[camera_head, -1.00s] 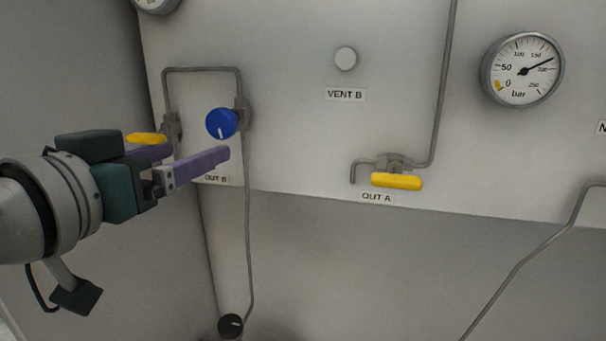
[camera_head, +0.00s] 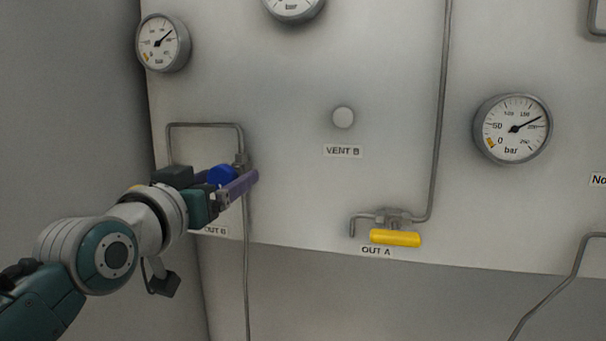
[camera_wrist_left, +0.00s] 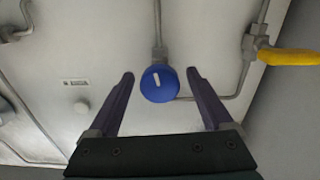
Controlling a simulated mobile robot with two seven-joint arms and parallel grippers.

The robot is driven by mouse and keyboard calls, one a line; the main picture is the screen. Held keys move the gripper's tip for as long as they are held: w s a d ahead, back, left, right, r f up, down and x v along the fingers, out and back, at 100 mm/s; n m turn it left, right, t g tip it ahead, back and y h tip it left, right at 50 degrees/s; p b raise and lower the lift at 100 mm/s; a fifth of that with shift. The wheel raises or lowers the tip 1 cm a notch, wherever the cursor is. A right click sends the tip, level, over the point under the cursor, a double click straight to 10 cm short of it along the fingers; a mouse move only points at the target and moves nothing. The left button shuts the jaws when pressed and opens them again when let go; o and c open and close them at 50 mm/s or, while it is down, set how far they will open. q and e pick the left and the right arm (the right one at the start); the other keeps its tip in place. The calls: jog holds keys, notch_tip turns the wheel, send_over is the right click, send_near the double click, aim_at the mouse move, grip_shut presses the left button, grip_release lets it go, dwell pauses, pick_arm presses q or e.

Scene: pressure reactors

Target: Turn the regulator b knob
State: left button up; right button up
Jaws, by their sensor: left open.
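The blue regulator knob (camera_head: 221,175) with a white pointer mark sits on the pipe above the OUT B label (camera_head: 214,230). In the head view it is partly hidden by my left gripper (camera_head: 232,182). In the left wrist view the knob (camera_wrist_left: 159,83) lies between the two purple fingertips of my left gripper (camera_wrist_left: 161,76), with a gap on each side. The left gripper is open, and no contact with the knob shows. My right gripper is not in view.
Another yellow handle (camera_head: 396,238) is at OUT A. Gauges (camera_head: 512,129) and a round VENT B knob (camera_head: 343,117) are on the panel. Thin pipes (camera_head: 440,120) run along it.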

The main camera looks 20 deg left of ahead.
pick_arm(q)
grip_shut()
dwell(0.8)
